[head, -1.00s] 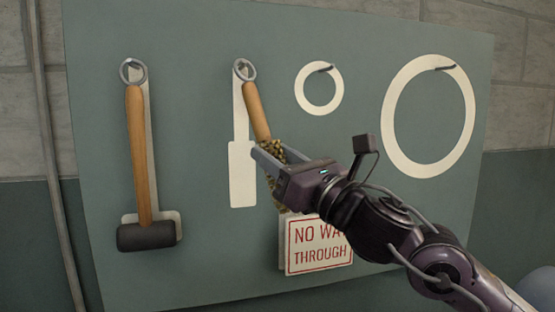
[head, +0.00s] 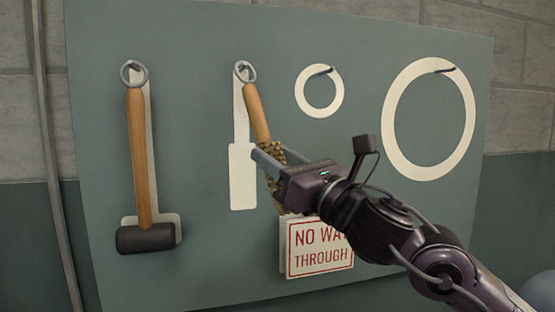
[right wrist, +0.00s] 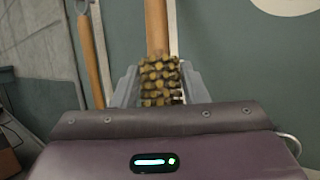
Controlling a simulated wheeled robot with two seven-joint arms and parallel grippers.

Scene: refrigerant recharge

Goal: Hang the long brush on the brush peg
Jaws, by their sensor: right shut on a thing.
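The long brush has a wooden handle (head: 257,113) with a metal ring (head: 244,71) at its top and a bristled head (head: 273,158). The ring is at the brush peg (head: 240,65) and looks to be around it. The brush tilts, its lower end to the right of the white brush outline (head: 242,175). My right gripper (head: 268,160) is shut on the bristled head. In the right wrist view the bristles (right wrist: 160,82) sit between the fingers, with the handle (right wrist: 157,28) rising beyond. My left gripper is not in view.
A mallet (head: 140,160) hangs on the board (head: 200,270) at left. A small ring outline (head: 301,90) and a large ring outline (head: 388,115), each with a bare peg, are at right. A "NO WAY THROUGH" sign (head: 318,258) is below my right gripper, partly hidden by my arm.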

